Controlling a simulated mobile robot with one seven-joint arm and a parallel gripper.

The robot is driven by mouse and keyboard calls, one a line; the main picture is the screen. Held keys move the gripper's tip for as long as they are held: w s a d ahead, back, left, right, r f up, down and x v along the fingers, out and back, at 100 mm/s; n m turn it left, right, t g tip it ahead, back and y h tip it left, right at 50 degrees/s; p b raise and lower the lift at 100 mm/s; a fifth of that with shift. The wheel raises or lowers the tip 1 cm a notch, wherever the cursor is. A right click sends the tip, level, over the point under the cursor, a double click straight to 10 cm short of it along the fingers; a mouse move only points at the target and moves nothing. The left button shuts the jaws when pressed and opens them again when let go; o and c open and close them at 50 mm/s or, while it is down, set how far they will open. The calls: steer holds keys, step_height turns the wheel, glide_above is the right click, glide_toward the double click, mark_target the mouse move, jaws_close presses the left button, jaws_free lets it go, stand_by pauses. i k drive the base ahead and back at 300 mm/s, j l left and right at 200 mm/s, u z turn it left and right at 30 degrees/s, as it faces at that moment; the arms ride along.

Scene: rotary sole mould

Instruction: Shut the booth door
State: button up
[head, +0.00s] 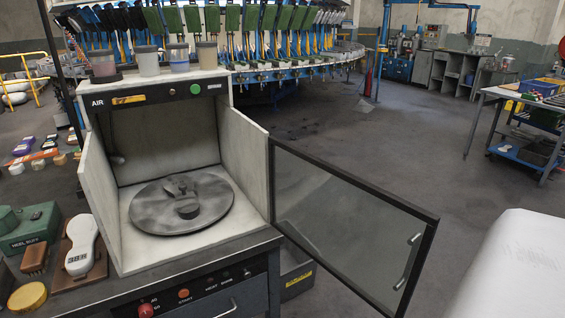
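The booth (242,160) is a pale open-fronted box on a dark bench at the left middle. Its door (345,215) is a dark-framed clear panel, hinged at the booth's right front edge. The door stands wide open, swung out to the right over the floor. A metal handle (408,262) is near the door's free right edge. Inside the booth, a round grey turntable (150,207) carries a dark grey object (187,206). My gripper is not in view. A smooth white shape at the lower right is probably part of my own body.
Several cups (147,61) stand on the booth's top. Buttons line the bench front. A blue-framed cart (541,104) stands at right. Floor (400,150) beyond the door is clear.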

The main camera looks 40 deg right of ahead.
mark_target(414, 268)
steer(key=l+u, duration=0.1)
steer(key=l, duration=0.35)
steer(key=k+l, duration=0.1)
steer(key=l, duration=0.35)
steer(key=k+l+u, duration=0.15)
steer(key=l, duration=0.8)
steer(key=k+l+u, duration=0.15)
steer(key=l, duration=0.25)
steer(key=k+l, duration=0.1)
steer(key=l, duration=0.35)
steer(key=k+l+u, duration=0.15)
steer(key=l, duration=0.3)
steer(key=k+l, duration=0.15)
steer(key=l, duration=0.2)
steer(key=k+l+z, duration=0.15)
steer(key=l, duration=0.2)
steer(key=k+l, duration=0.1)
steer(key=l, duration=0.25)
steer(key=k+l+z, duration=0.1)
steer(key=l, duration=0.25)
